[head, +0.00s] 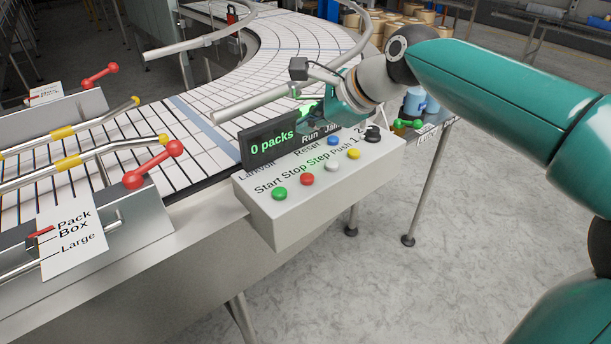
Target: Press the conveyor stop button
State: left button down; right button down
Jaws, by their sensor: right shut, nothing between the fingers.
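A light grey control box (300,215) stands at the conveyor's edge in the head view. Its front row has a green button (279,193) by "Start", a red button (307,180) by "Stop", a white button (331,166) and a yellow button (353,154). My right gripper (318,112) is shut and empty, behind and above the box's display, apart from the red button. Its fingertips are partly hidden by the display. My left gripper is not in view.
The display (270,142) reads "0 packs" and rises at the back of the box. A blue button (334,140) and a black knob (372,134) sit farther back. A curved conveyor (290,45) and metal guide rails (250,103) lie behind. The space before the box is clear.

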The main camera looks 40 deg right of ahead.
jog(key=b, duration=0.6)
send_over(309, 177)
notch_tip(309, 177, down, 6)
jog(key=shift+f, duration=0.15)
jog(key=shift+f+b, duration=0.85)
jog(key=shift+f, duration=0.2)
jog(key=shift+f, duration=0.35)
jog(key=shift+f+b, duration=0.5)
jog(key=shift+f, duration=0.05)
dwell(0.7)
jog(key=shift+r, duration=0.1)
dwell(0.3)
jog(key=shift+r+p, duration=0.85)
jog(key=shift+p, duration=0.15)
